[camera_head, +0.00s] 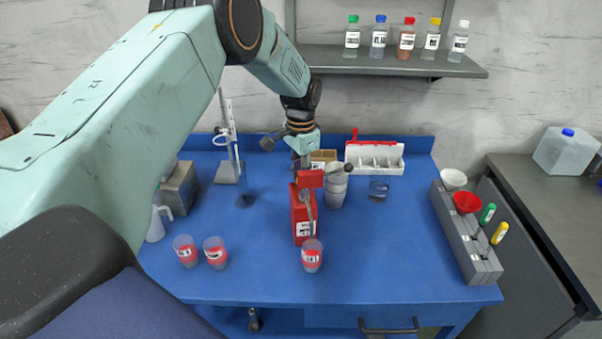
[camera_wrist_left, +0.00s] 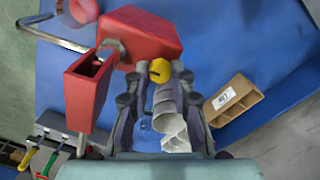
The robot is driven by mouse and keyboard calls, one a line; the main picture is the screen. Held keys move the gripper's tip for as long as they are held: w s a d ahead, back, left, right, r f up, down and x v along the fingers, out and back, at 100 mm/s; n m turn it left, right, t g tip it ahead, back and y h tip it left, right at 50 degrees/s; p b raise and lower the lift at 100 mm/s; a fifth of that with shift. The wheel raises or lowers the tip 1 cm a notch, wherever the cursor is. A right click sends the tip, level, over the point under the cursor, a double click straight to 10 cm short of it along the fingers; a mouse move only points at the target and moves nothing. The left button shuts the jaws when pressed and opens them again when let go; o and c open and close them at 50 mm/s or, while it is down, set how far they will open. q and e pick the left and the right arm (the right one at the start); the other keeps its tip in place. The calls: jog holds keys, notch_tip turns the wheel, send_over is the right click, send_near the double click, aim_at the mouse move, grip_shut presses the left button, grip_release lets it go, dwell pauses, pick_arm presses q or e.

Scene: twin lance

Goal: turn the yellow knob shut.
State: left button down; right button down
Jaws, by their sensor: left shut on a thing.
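A red dispenser (camera_head: 303,215) with a white label stands on the blue bench, and its red body also shows in the left wrist view (camera_wrist_left: 145,32). The round yellow knob (camera_wrist_left: 159,70) is on the dispenser's side, between my left fingertips in the left wrist view. My left gripper (camera_wrist_left: 157,76) is shut on the knob. In the head view the knob is hidden by my left gripper and the red housing. A cup with a red label (camera_head: 312,256) stands at the dispenser's front. My right gripper is not in view.
Two red-labelled cups (camera_head: 186,251) (camera_head: 215,252) stand front left. A grey ribbed container (camera_head: 336,188) stands close behind the dispenser, with a small cardboard box (camera_head: 325,155) and a white compartment tray (camera_head: 375,157) farther back. A grey tool rack (camera_head: 465,235) lines the right edge.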

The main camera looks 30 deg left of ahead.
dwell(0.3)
pick_arm(q)
jog(key=c, duration=1.1)
grip_release()
notch_tip(320, 180, up, 12)
jog(key=shift+r, duration=0.1)
